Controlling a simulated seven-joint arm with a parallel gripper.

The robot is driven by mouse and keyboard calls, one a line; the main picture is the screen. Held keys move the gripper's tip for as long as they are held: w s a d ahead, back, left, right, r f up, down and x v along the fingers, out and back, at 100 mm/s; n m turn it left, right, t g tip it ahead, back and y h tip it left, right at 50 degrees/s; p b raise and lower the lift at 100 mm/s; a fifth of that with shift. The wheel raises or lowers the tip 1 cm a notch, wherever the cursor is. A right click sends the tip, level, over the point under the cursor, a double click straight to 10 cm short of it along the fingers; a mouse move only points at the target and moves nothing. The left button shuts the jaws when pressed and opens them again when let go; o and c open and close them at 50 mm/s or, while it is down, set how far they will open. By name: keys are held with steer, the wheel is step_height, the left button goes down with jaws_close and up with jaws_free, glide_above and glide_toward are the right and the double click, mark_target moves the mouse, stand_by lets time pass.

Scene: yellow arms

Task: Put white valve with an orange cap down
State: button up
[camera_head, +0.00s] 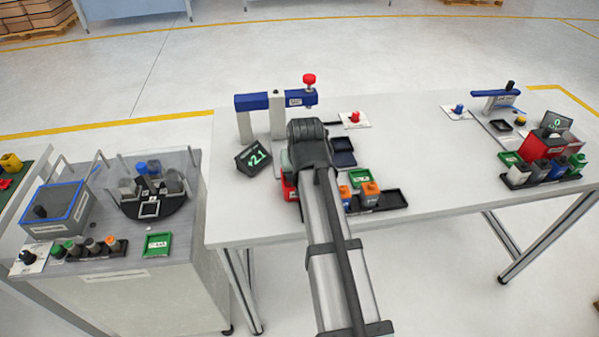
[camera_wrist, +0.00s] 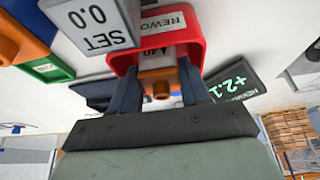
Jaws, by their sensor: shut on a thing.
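The white valve with an orange cap (camera_wrist: 160,82) is between the two fingers of my gripper (camera_wrist: 157,70) in the wrist view. The gripper is shut on it. The orange cap faces the wrist camera, and most of the white body is hidden. A red bin (camera_wrist: 198,22) labelled "REWO…" is just beyond the fingertips and frames the valve. I cannot tell whether the valve is inside the bin or touching it. In the head view my arm hides the gripper and the held valve; only an edge of the red bin (camera_head: 289,190) shows.
A display reading 2.1 (camera_head: 253,158) stands left of my arm. Right of it are orange-topped parts (camera_head: 370,189), a green tray (camera_head: 360,176) and a black tray (camera_head: 394,199). A blue-armed stand (camera_head: 252,102) is behind. The table's middle right (camera_head: 440,150) is clear.

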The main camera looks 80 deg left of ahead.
steer(key=shift+f, duration=0.15)
steer(key=o, duration=0.9)
steer(key=v, duration=1.2)
